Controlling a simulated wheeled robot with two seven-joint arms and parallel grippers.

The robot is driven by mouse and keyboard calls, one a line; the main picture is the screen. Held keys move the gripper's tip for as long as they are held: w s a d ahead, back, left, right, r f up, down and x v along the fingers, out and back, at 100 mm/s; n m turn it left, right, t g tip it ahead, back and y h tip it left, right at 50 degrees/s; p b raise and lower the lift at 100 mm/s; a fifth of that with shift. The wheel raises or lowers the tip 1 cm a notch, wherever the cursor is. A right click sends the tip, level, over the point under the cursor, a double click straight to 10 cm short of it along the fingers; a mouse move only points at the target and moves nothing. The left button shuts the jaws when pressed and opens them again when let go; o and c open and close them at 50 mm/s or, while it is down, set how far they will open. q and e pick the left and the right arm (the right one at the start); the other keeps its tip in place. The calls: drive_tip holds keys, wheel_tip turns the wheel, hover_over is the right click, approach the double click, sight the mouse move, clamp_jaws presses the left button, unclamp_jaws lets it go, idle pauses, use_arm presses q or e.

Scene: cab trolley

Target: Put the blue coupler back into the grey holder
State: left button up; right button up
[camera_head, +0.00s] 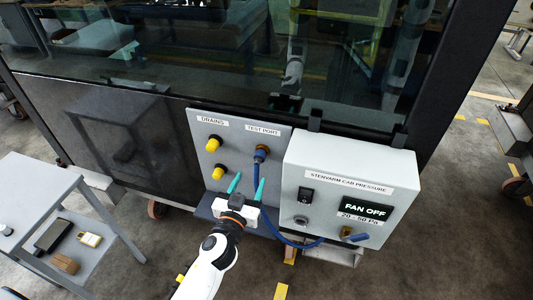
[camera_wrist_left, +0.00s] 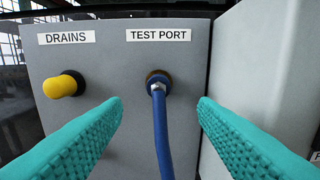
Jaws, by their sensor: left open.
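The blue coupler (camera_head: 262,151) is at the brass port under the TEST PORT label, with a blue hose (camera_head: 256,178) hanging from it. In the left wrist view the coupler (camera_wrist_left: 158,82) sits against the port, above the hose (camera_wrist_left: 163,135). My left gripper (camera_head: 248,187) is open, in front of and below the coupler. Its teal fingers lie on either side of the hose, apart from it. A round grey fitting (camera_head: 301,221) is on the front of the pressure box; I cannot tell whether it is the grey holder. My right gripper is not in view.
The pressure box (camera_head: 345,170) stands out right of the port panel, with a FAN OFF display and a blue lever (camera_head: 357,238). Yellow drain caps (camera_head: 213,143) are left of the port. A grey trolley (camera_head: 45,185) with small items is at the left.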

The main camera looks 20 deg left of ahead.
sight(257, 164)
use_arm(q)
drive_tip(key=shift+w, duration=4.4)
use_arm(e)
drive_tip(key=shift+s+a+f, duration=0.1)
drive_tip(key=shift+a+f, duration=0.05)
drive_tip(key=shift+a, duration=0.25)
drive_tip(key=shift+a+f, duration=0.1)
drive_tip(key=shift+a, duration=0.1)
use_arm(q)
clamp_jaws()
drive_tip(key=shift+s, duration=0.1)
